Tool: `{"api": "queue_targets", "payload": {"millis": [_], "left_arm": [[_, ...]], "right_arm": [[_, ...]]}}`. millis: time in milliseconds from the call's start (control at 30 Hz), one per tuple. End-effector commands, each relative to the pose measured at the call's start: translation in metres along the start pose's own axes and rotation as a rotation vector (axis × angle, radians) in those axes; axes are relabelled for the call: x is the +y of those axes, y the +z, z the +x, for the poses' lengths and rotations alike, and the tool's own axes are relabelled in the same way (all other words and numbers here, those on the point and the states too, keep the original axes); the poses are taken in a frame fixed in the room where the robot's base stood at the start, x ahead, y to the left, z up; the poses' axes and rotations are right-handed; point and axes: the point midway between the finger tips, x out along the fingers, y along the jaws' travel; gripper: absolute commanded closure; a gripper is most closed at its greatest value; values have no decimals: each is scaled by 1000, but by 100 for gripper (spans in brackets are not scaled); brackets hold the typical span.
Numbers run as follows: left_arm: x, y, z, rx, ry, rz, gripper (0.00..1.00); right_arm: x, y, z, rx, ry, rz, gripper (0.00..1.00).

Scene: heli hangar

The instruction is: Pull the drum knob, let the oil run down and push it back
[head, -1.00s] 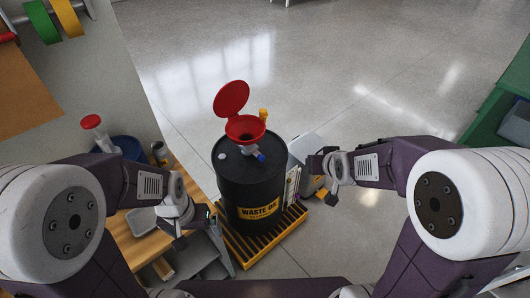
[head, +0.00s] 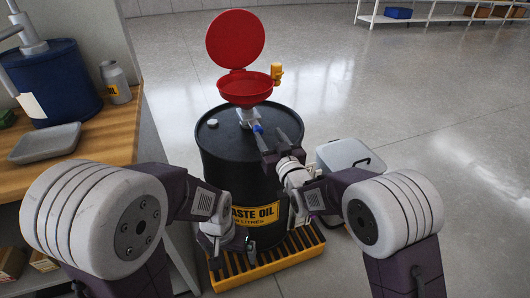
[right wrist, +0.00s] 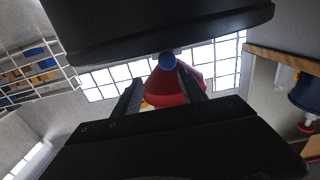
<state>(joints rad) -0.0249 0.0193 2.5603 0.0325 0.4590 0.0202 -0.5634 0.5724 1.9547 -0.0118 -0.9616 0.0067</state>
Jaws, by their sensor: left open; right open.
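The black waste oil drum (head: 225,160) stands upright on a yellow slatted pallet (head: 290,250). A red funnel (head: 245,92) with its round red lid (head: 236,40) raised sits on top. The small blue knob (head: 257,128) sticks out below the funnel on the near side; in the right wrist view the knob (right wrist: 167,61) shows ahead, between the open fingers. My right gripper (head: 272,150) is open and close to the knob, with no grip on it. My left gripper (head: 222,252) is open and empty, low in front of the drum.
A wooden bench (head: 95,150) on the left holds a blue container (head: 50,85), a grey tray (head: 45,143) and a metal can (head: 115,82). A grey bin (head: 348,160) stands right of the drum. The floor behind is open.

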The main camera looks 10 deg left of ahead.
Motion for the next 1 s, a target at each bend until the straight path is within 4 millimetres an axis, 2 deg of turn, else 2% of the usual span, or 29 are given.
{"api": "queue_targets", "payload": {"millis": [33,167,333,433,467,567,600,700,833,1000], "left_arm": [[0,2,16,0,0,0,0],[0,2,16,1,0,0,0],[0,0,3,1,0,0,0],[0,-2,-16,1,0,0,0],[0,-2,-17,2,0,0,0],[0,-2,-16,2,0,0,0],[0,-1,-8,1,0,0,0],[0,0,-4,1,0,0,0],[0,0,-1,0,0,0,0],[0,0,-1,1,0,0,0]], "right_arm": [[-8,18,0,-3,-12,0,51],[-14,18,0,-4,-23,0,51],[-13,12,7,-7,-22,0,51],[-14,9,22,-8,-22,0,51],[-14,12,28,-7,-22,0,51],[-14,16,50,-4,-22,0,51],[-14,19,57,-2,-21,0,51],[-14,19,73,-2,-21,0,51],[-15,18,86,-4,-21,0,51],[-15,17,90,-5,-21,0,51]]}}
